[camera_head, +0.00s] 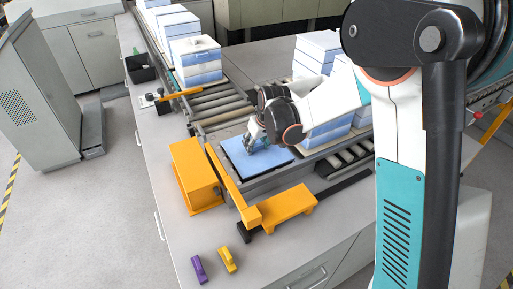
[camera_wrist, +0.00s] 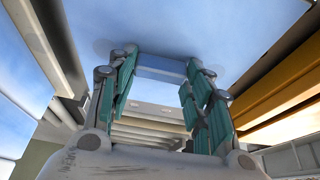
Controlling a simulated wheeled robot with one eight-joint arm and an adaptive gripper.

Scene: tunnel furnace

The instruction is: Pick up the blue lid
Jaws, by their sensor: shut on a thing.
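The flat blue lid (camera_head: 272,160) lies level at the near end of the roller conveyor, between orange blocks and rails. My gripper (camera_head: 252,144) is over the lid's left part, with its fingers at the lid. In the wrist view the lid's blue face (camera_wrist: 185,25) fills the top. There the two green-padded fingers of my gripper (camera_wrist: 160,75) are shut on the lid's bar-like handle (camera_wrist: 162,66). Whether the lid touches the surface under it is hard to tell.
An orange box (camera_head: 195,176) stands left of the lid, and an orange bracket (camera_head: 283,207) in front. Stacked blue-and-white boxes (camera_head: 198,60) stand at the back left; more stand behind my arm. A purple piece (camera_head: 198,269) and a yellow piece (camera_head: 228,260) lie on the front counter.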

